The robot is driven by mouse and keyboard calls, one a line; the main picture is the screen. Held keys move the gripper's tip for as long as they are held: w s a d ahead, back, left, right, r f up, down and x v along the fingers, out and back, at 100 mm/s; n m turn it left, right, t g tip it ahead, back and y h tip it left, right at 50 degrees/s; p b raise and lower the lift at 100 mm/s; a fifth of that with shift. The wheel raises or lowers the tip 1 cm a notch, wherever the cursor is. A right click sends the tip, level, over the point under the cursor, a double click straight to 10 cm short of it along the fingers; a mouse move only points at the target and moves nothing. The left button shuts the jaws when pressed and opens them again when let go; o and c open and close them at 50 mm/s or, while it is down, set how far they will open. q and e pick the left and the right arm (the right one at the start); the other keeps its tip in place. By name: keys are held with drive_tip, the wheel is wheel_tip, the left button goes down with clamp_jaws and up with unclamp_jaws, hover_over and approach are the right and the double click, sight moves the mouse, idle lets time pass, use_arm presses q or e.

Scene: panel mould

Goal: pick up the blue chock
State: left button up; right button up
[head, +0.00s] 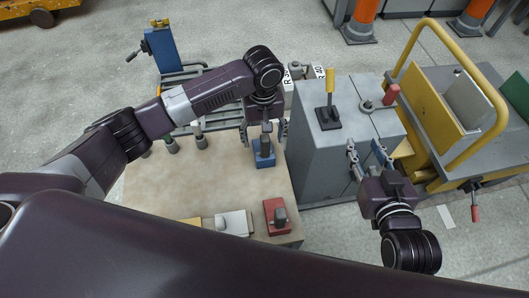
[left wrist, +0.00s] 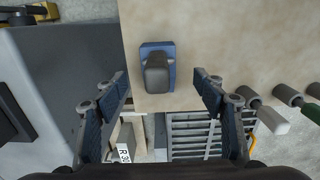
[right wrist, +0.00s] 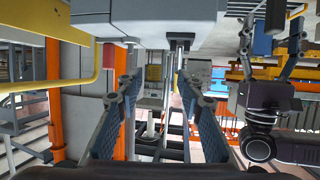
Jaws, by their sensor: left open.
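The blue chock (head: 264,158) has a flat blue base and a dark grey upright grip. It sits on the beige tabletop (head: 165,190), near the edge beside the grey cabinet. In the left wrist view the chock (left wrist: 171,52) lies just beyond the fingertips, roughly centred between them. My left gripper (head: 265,130) is open and empty, above and close to the chock; I see no contact. It also shows in the left wrist view (left wrist: 160,88). My right gripper (head: 367,150) is open and empty beside the grey cabinet; its spread fingers show in the right wrist view (right wrist: 158,88).
A red chock (head: 277,217), a white chock (head: 233,223) and a partly hidden yellow piece (head: 190,221) lie along the near table edge. The grey cabinet (head: 335,160) with a yellow lever (head: 330,82) stands right of the table.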

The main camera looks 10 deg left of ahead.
use_arm(q)
wheel_tip(320, 180, down, 4)
drive_tip(key=shift+r+b, duration=0.2)
drive_tip(key=shift+b, duration=0.55)
wheel_tip(320, 180, down, 3)
drive_tip(key=shift+w+r+b, duration=0.15)
drive_tip(key=shift+r+b, duration=0.05)
drive_tip(key=shift+b, duration=0.65)
wheel_tip(320, 180, down, 2)
drive_tip(key=shift+f+b, duration=0.15)
drive_tip(key=shift+b, duration=0.45)
use_arm(e)
drive_tip(key=s+a+r+t+y, duration=0.1)
drive_tip(key=s+r+t+y, duration=0.1)
drive_tip(key=r+t, duration=0.4)
drive_tip(key=s+r+t+y, duration=0.1)
drive_tip(key=r+t, duration=0.5)
drive_tip(key=r, duration=1.1)
drive_tip(key=shift+s+a+y, duration=0.4)
drive_tip(key=shift+s, duration=0.1)
use_arm(q)
drive_tip(key=shift+c, duration=0.2)
use_arm(e)
drive_tip(key=shift+r, duration=0.1)
use_arm(q)
drive_tip(key=c, duration=1.6)
drive_tip(key=shift+c, duration=0.2)
drive_tip(key=shift+r, duration=0.2)
use_arm(e)
drive_tip(key=shift+w, duration=0.2)
